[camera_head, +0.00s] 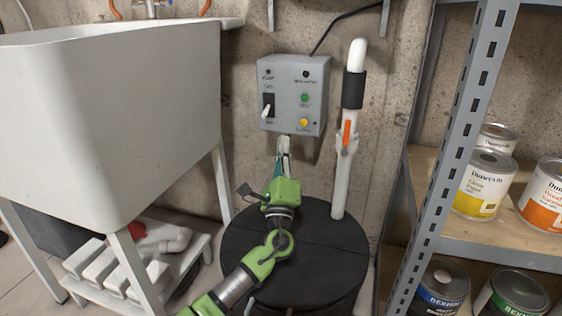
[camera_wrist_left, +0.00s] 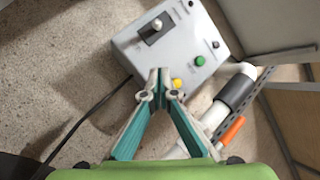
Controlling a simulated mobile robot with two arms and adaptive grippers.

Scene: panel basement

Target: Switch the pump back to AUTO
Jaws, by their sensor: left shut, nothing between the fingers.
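The grey pump control box (camera_head: 287,85) is mounted on the concrete wall, and it also shows in the wrist view (camera_wrist_left: 178,48). On its left side is a switch (camera_head: 267,106) with a black plate and a white lever; in the head view the lever points down. The switch is clear of my fingers in the wrist view (camera_wrist_left: 154,30). Its labels are too small to read surely. A green and a yellow button (camera_head: 304,122) sit on the right. My left gripper (camera_head: 284,141), fingers shut and empty, is just below the box's lower edge; contact cannot be told. My right gripper is out of view.
A white pipe with an orange-handled valve (camera_head: 347,135) rises right of the box from a round black lid (camera_head: 330,240). A white sink (camera_head: 110,110) stands at left. A metal shelf post (camera_head: 455,140) and paint cans (camera_head: 487,185) are at right. A black cable leaves the box's top.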

